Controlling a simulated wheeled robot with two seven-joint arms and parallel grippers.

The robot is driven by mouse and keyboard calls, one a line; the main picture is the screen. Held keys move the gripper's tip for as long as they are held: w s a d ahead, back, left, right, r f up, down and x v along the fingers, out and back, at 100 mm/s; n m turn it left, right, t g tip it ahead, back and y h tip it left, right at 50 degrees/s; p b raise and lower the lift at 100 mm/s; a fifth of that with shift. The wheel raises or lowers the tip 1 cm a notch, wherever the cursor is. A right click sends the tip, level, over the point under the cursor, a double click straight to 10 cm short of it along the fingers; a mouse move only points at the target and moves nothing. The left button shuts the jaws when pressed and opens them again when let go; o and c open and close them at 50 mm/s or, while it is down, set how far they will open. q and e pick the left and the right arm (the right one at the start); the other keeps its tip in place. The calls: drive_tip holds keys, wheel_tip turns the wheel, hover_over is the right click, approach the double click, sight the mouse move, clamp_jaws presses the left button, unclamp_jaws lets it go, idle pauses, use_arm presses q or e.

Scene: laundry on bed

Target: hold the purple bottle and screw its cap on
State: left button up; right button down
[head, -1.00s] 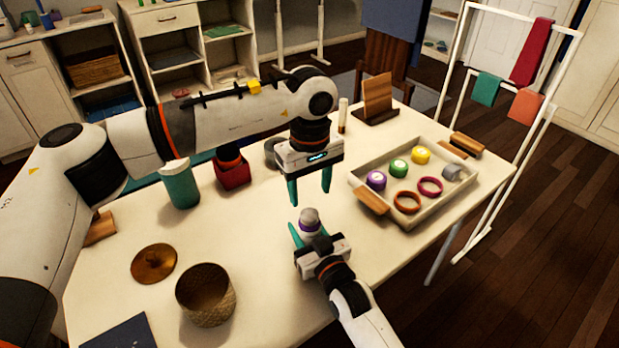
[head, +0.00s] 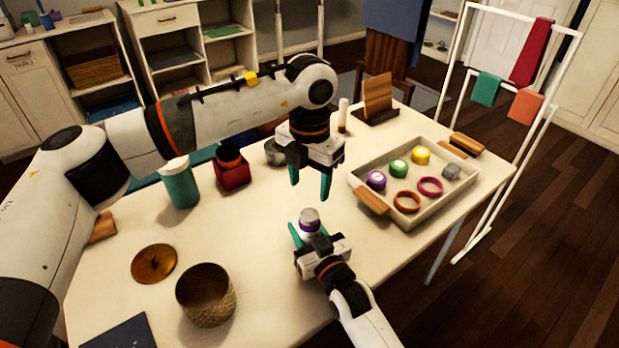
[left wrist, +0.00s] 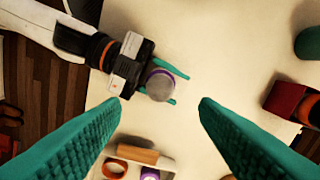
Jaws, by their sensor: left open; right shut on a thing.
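The purple bottle (head: 309,231) stands upright near the front middle of the table, with a grey cap (head: 309,216) on top. How tightly the cap sits cannot be told. My right gripper (head: 307,238) is shut on the bottle from the front. My left gripper (head: 311,190) is open and empty, pointing down above and slightly behind the bottle. In the left wrist view, the grey cap (left wrist: 160,85) has a purple rim around it, and it lies beyond my spread left fingers (left wrist: 161,104), not between them.
A tray (head: 425,210) with coloured rolls and rings stands at the right. A teal canister (head: 180,186), red box (head: 232,174), woven basket (head: 207,310) and brown lid (head: 154,264) are at the left. The table around the bottle is clear.

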sight(309, 214)
use_arm(q)
drive_tip(key=shift+n, duration=0.6)
drive_tip(key=shift+f, duration=4)
drive_tip(key=c, duration=1)
drive_tip(key=m, duration=0.8)
drive_tip(key=o, duration=1.1)
